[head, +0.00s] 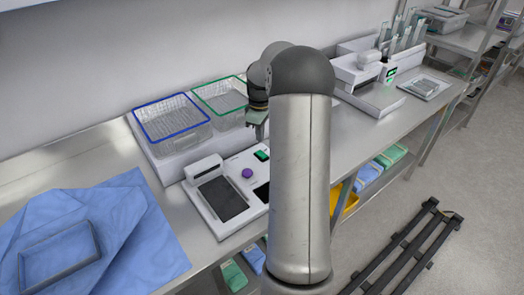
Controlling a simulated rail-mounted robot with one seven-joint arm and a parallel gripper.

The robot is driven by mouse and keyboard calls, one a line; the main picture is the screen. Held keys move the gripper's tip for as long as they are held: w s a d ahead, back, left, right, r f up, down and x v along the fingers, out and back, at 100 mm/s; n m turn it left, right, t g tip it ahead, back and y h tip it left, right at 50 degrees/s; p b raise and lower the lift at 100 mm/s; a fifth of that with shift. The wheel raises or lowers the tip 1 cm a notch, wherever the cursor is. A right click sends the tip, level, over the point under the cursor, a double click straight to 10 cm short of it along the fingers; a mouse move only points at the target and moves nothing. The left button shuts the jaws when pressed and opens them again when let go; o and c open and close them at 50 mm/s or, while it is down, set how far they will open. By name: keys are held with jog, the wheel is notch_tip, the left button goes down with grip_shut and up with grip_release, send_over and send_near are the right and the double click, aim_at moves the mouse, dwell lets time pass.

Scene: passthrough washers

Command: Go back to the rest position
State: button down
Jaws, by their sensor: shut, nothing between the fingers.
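My gripper (257,127) hangs at the end of my arm, pointing down above the back of the white device with a dark screen (222,198). It is small in the head view and partly beside my own arm link, which hides what lies to its right. Its fingers look shut, with nothing seen between them. It is in front of the green-rimmed wire basket (222,97).
A blue-rimmed basket (172,118) stands left of the green-rimmed one. A blue cloth (150,235) with a grey frame (60,255) covers the counter's left. Another white device (375,92) and a small tray (424,87) stand on the right. Bins sit below.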

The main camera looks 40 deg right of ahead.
jog(key=shift+r+p, duration=0.3)
jog(key=shift+r, duration=0.45)
jog(key=s+a+r+m, duration=0.1)
jog(key=s+a+r, duration=0.2)
jog(key=a, duration=0.6)
jog(key=s+a+r+m, duration=0.1)
jog(key=s+a+r, duration=0.3)
jog(key=a, duration=0.5)
jog(key=s+a+f+m, duration=0.1)
jog(key=s+a, duration=0.5)
jog(key=s, duration=0.3)
jog(key=s+a+m+t, duration=0.1)
jog(key=s+a+m, duration=0.1)
jog(key=s+a, duration=0.5)
jog(key=s, duration=0.2)
jog(key=shift+s+a+f+m, duration=0.3)
jog(key=shift+s+f, duration=0.05)
jog(key=shift+f, duration=0.05)
